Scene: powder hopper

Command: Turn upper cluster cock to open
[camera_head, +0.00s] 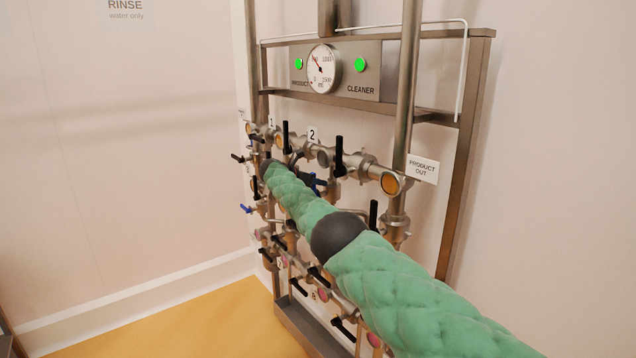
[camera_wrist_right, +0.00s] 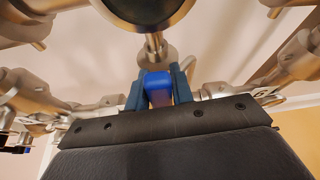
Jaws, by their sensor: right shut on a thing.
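A blue cock handle (camera_wrist_right: 158,88) stands between the two fingers of my right gripper (camera_wrist_right: 160,84) in the right wrist view. The fingers are closed on it from both sides. A steel stem and a round pipe end (camera_wrist_right: 150,8) are just beyond it. In the head view my green right arm reaches to the upper left part of the valve rack, and its far end hides the gripper and the held handle. My left gripper is out of view.
Black cock handles (camera_head: 285,138) stick out from the steel pipes close around my arm. A gauge panel (camera_head: 370,70) with two green lights is above. A "PRODUCT OUT" sign (camera_head: 422,168) is at the right. The yellow floor (camera_head: 190,325) at the left is clear.

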